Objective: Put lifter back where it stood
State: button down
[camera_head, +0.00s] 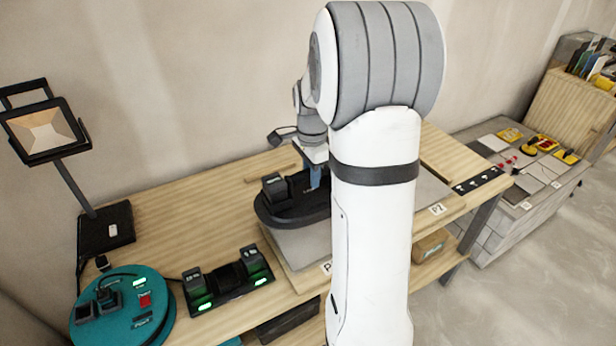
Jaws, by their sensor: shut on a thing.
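The lifter (280,212), a black oval body with a dark block on its left end, is over a grey tile (300,244) on the wooden workbench (170,213). I cannot tell whether it touches the tile. My gripper (317,180) is shut on its upper part, and the tips show as small blue-grey pieces. My white arm hides the lifter's right side and part of the bench.
A teal round device (150,325) with a red button and a charger (228,283) with green lights stand at the front left. A work lamp (105,228) stands behind them. A second bench with several tiles (490,143) is at the right.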

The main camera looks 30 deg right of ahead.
jog(key=shift+r+p, duration=1.15)
jog(key=shift+r, duration=0.7)
